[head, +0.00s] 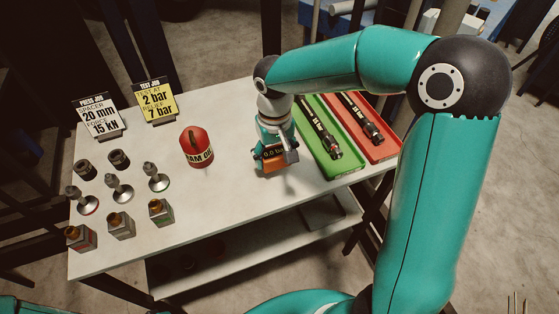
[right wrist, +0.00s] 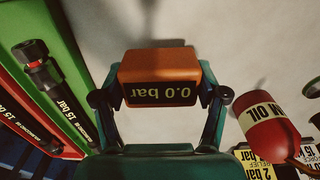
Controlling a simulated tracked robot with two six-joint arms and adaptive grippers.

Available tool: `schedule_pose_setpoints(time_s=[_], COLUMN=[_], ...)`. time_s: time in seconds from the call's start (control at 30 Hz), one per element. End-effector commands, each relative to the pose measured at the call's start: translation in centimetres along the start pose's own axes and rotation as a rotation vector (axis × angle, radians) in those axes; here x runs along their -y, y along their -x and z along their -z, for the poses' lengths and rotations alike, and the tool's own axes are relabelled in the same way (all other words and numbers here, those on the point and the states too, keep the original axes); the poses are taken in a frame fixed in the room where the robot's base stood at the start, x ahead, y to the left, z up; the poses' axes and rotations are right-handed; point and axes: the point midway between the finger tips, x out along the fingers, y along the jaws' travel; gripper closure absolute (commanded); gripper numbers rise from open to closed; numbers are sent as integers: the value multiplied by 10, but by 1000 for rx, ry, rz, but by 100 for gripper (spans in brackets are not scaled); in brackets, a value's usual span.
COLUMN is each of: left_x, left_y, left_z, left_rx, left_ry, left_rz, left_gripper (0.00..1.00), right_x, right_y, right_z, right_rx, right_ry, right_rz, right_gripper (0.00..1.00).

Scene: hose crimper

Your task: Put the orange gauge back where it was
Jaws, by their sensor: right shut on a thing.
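The orange gauge (head: 269,166) has a dark display reading 0.0 bar. My right gripper (head: 274,152) is shut on it, over the white table (head: 225,215) between the red oil can and the green tray. In the right wrist view the gauge (right wrist: 160,64) sits between the two fingers, its display facing the camera with the text upside down. I cannot tell whether the gauge touches the tabletop. My left gripper is not in view.
A red oil can (head: 197,148) stands left of the gauge. A green tray (head: 326,162) and a red tray (head: 384,151) hold hoses at the right. Several metal fittings (head: 119,188) stand at the left, with two job signs (head: 156,101) behind. The table front centre is clear.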

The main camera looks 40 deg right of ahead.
Motion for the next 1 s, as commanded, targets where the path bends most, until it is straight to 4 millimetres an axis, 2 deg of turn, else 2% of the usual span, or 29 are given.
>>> schedule_pose_setpoints(time_s=[0.1, 0.2, 0.6, 0.63, 0.77, 1.0], left_x=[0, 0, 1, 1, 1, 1], left_y=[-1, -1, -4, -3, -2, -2], left_z=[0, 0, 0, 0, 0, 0], left_rx=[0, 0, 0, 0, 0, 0], left_ry=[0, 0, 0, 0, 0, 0], left_rz=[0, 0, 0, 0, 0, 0], left_gripper=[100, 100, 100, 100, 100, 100], right_x=[0, -1, -1, -1, -1, -1], right_y=[-19, -30, -37, -36, -36, -35], right_z=[-1, -1, 0, -1, -1, -1], right_rx=[5, 4, 1, 2, 2, 2], right_ry=[0, -1, -1, -1, -1, -1], right_rz=[-2, -1, -1, -1, -1, -1], right_gripper=[83, 83, 83, 23, 3, 3])
